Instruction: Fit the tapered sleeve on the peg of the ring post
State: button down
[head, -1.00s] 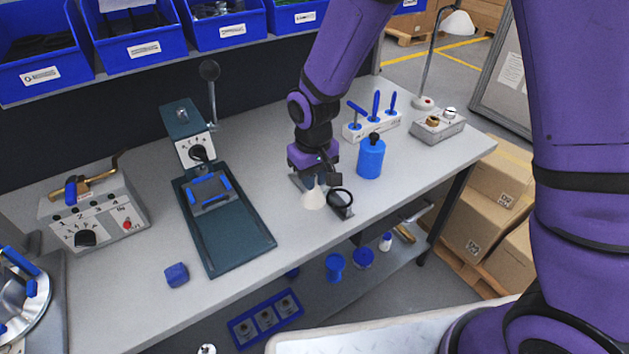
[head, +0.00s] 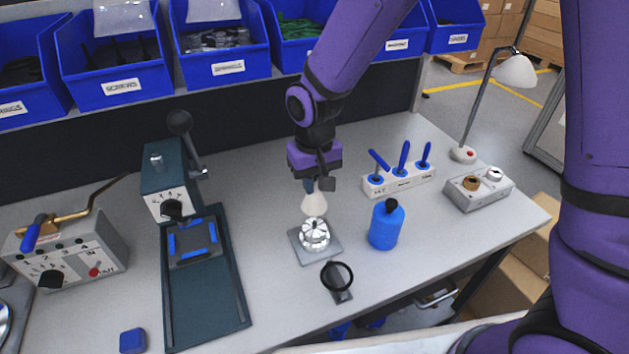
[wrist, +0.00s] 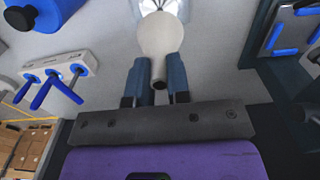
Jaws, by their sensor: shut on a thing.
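The tapered sleeve (head: 314,204) is a cream cone, wide end down, held at its narrow upper end between the blue fingers of my gripper (head: 310,185). In the wrist view the sleeve (wrist: 162,35) sticks out from between the fingertips (wrist: 156,80). The ring post (head: 315,235) is a shiny, ribbed silver piece on a square grey plate (head: 328,252). In the head view the sleeve's lower rim is just above the post's top; I cannot tell if they touch. The peg is hidden. In the wrist view the post (wrist: 160,4) is partly cut off beyond the sleeve.
A black-rimmed magnifier (head: 337,276) stands in front of the plate, and a blue bottle (head: 386,226) to its right. A white rack of blue-handled tools (head: 398,182) is behind the bottle. A green press (head: 205,290) stands left. Bench between press and plate is clear.

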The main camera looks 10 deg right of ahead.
jog(key=shift+f, duration=0.15)
jog(key=shift+f, duration=2)
jog(key=shift+f, duration=1.5)
dwell(0.5)
jog(key=c, duration=1)
grip_release()
notch_tip(320, 180, up, 11)
jog(key=shift+f, duration=0.1)
